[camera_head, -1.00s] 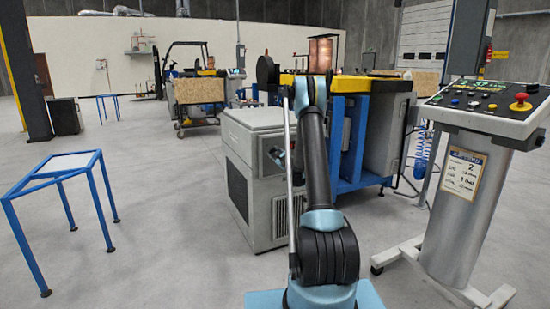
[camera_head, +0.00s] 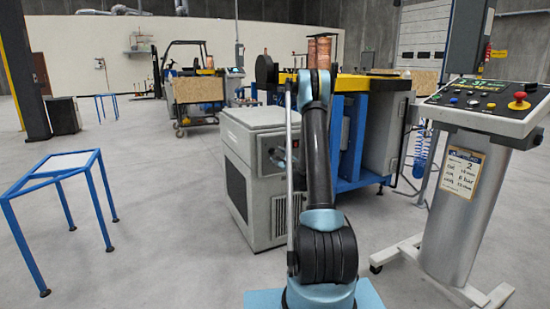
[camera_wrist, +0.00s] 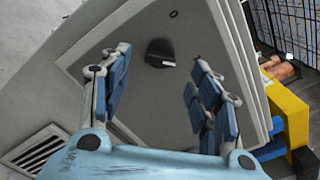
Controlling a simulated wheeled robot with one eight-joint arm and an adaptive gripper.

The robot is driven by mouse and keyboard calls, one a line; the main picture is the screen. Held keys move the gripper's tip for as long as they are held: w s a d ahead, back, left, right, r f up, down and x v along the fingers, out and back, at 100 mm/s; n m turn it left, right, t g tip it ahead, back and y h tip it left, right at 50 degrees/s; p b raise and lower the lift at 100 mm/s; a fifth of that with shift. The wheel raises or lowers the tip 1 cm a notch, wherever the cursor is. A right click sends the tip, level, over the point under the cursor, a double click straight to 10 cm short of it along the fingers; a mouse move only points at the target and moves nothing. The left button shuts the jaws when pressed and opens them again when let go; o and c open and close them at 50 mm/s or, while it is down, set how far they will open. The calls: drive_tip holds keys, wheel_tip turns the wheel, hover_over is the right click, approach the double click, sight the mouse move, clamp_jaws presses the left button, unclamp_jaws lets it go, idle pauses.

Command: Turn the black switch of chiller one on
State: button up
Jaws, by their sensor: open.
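The chiller (camera_head: 237,135) is a grey cabinet with side vents, standing in front of the blue machine frame. Its black rotary switch (camera_wrist: 160,53), with a pale pointer mark, is on the grey panel in the wrist view. My gripper (camera_wrist: 159,64) is open, with one blue-padded finger on each side of the switch in that view. The fingers appear apart from the switch; the exact gap to the panel cannot be told. In the head view my gripper is mostly hidden behind my arm, and the switch cannot be made out.
A control pedestal (camera_head: 457,205) with a red button stands close on the right. A blue-framed stand (camera_head: 62,175) is at the left. The blue machine frame (camera_head: 350,150) with copper coils (camera_head: 322,52) is behind the chiller.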

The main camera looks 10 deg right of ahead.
drive_tip(key=v, duration=0.6)
drive_tip(key=s+a+r+n+g+y, duration=0.1)
drive_tip(key=s+a+r+n+g, duration=0.3)
drive_tip(key=s, duration=0.4)
drive_tip(key=s+a+r+n+g, duration=0.1)
drive_tip(key=s+a+r+n, duration=0.3)
drive_tip(key=s, duration=0.4)
drive_tip(key=s+a+r+n+g+y, duration=0.1)
drive_tip(key=s+a+r+n+g, duration=0.25)
drive_tip(key=s+n, duration=0.35)
drive_tip(key=s+d+f+n+g+h, duration=0.2)
drive_tip(key=s+f+n, duration=0.1)
drive_tip(key=s, duration=0.9)
drive_tip(key=s+d+f+n+g+h, duration=0.2)
drive_tip(key=s+d+f+n+h, duration=0.1)
drive_tip(key=s, duration=1)
drive_tip(key=s+d+f+n+g+h, duration=0.2)
drive_tip(key=s+f, duration=0.3)
drive_tip(key=s, duration=0.8)
drive_tip(key=shift+d+f+n+h, duration=0.2)
drive_tip(key=shift+d+n+h, duration=0.15)
drive_tip(key=shift+d, duration=0.3)
